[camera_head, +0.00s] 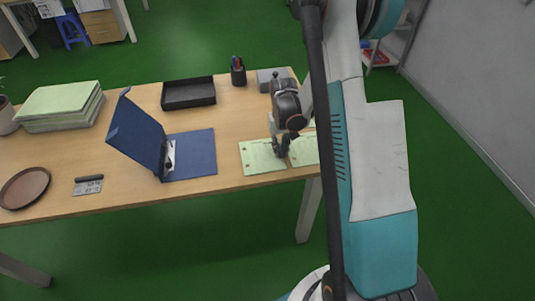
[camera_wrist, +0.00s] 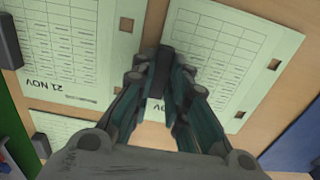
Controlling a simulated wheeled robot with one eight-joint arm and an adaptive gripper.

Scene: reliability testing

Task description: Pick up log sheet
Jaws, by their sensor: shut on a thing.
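Pale green log sheets lie on the wooden table. One log sheet (camera_head: 258,159) is beside the blue folder, and another log sheet (camera_head: 306,151) is to its right. In the wrist view, my gripper (camera_wrist: 162,84) is shut on a dark tab (camera_wrist: 164,58) at the left edge of the log sheet (camera_wrist: 222,62) nearest the folder. My gripper (camera_head: 281,148) also shows over that sheet's right edge in the head view. A second sheet (camera_wrist: 84,42), marked 21 NOV, lies left in the wrist view; part of a third (camera_wrist: 66,128) is below it. I cannot tell whether the held sheet is raised.
The open blue folder (camera_head: 193,152) stands left of the sheets. A black tray (camera_head: 188,94), pen cup (camera_head: 238,73) and grey box (camera_head: 266,77) are at the back.

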